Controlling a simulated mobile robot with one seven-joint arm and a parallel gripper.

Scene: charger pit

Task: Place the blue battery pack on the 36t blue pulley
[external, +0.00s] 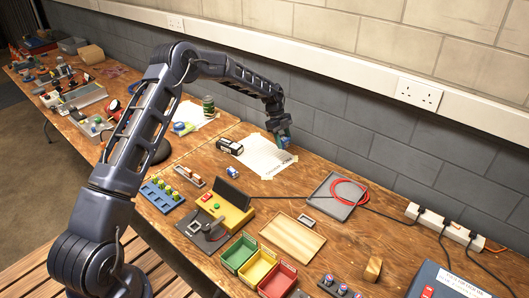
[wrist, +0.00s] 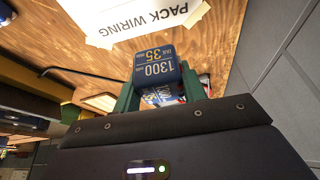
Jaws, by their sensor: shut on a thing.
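My gripper (external: 284,138) is shut on a blue battery pack. In the wrist view the blue battery pack (wrist: 155,66) sits between the green fingers of my gripper (wrist: 157,85), with white "1300" and yellow "35" on its face. In the external view my gripper is above the back edge of a white sheet (external: 262,160), near the wall. The sheet also shows in the wrist view (wrist: 140,22), marked "PACK WIRING". I cannot make out the 36t blue pulley for certain in either view.
A black and white block (external: 229,146) lies by the sheet's left edge. A yellow box (external: 228,212), a wooden tray (external: 292,238) and green, yellow and red bins (external: 258,268) stand nearer. A grey tray with red cable (external: 340,196) is at right. The wall is close behind.

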